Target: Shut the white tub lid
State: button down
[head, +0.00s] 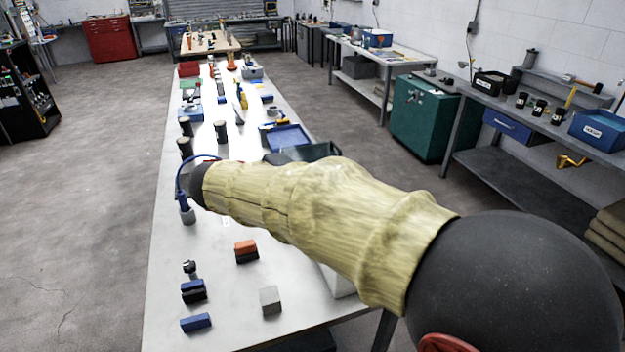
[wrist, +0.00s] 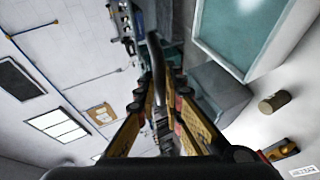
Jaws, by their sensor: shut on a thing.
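My gripper (wrist: 160,92) shows in the wrist view, its two yellow-sided fingers closed in around a dark, curved bar (wrist: 158,62). I cannot tell whether that bar belongs to the tub lid. A white-rimmed, teal-filled shape (wrist: 203,42) is at the upper right of the wrist view, apart from the fingertips; I cannot tell if it is the tub or its lid. In the head view a white thing (head: 342,285) on the table, possibly the tub, is mostly hidden behind my arm. My gripper's fingers are not visible there.
The long white table (head: 222,315) carries an orange-topped block (head: 246,252), a grey block (head: 270,300), blue blocks (head: 196,323) and a blue tray (head: 288,137). A tan cylinder (wrist: 275,102) lies right of my gripper. The floor left of the table is clear.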

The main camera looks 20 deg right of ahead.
jog(key=d+f+m+g+y+p, duration=0.1)
jog(key=d+f+m+y+p, duration=0.15)
jog(key=d+y+p, duration=0.7)
jog(key=d+f, duration=0.9)
jog(key=f, duration=0.4)
jog(key=shift+d, duration=0.3)
jog(key=shift+s+f+y, duration=0.1)
jog(key=shift+s+y, duration=0.05)
jog(key=shift+y, duration=0.1)
jog(key=c, duration=2.1)
grip_release()
jog(key=shift+o, duration=1)
